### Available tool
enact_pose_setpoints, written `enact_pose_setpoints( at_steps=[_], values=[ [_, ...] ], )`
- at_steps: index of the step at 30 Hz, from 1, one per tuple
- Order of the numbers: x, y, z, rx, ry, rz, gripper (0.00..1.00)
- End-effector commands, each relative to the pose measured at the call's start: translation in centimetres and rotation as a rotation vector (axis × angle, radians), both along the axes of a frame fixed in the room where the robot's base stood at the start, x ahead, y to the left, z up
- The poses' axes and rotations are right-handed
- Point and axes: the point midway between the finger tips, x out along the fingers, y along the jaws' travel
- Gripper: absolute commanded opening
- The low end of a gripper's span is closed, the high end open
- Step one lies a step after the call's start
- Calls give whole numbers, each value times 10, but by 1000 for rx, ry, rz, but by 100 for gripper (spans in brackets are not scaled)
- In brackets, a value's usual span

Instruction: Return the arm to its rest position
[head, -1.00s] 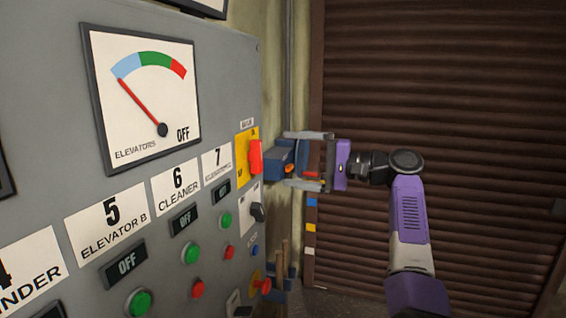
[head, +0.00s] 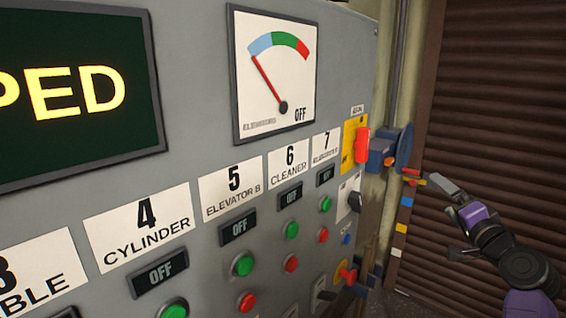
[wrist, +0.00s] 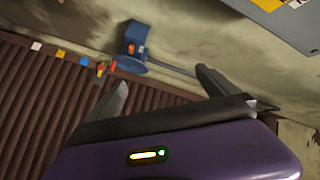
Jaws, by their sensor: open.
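My gripper (head: 450,218) is open and empty at the lower right of the head view, with my purple and dark arm behind it. It is apart from the grey control panel (head: 215,130) and the blue wall device (head: 378,152). In the wrist view, the two grey fingers of my gripper (wrist: 162,78) stand wide apart with nothing between them. The blue wall device (wrist: 133,45) shows beyond them. Most of my arm is outside the frames.
The panel carries a red handle (head: 362,146) on a yellow plate, green and red buttons, and a dial (head: 275,75) with its needle at the left. A brown slatted shutter (head: 500,110) stands behind my arm. Open space lies between panel and shutter.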

Motion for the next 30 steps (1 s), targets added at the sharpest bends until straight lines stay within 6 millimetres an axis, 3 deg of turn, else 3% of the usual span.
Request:
enact_pose_setpoints(
  at_steps=[1, 3, 12, 21, 30],
  values=[
    [-14, 0, -25, -46, 7, -39, 98],
    [-33, 1, -49, -115, 5, -91, 98],
    [-132, 21, -131, -402, 8, -235, 98],
    [-244, 65, -177, -653, 4, -274, 98],
    [-356, 117, -194, -845, 4, -236, 98]
  ],
)
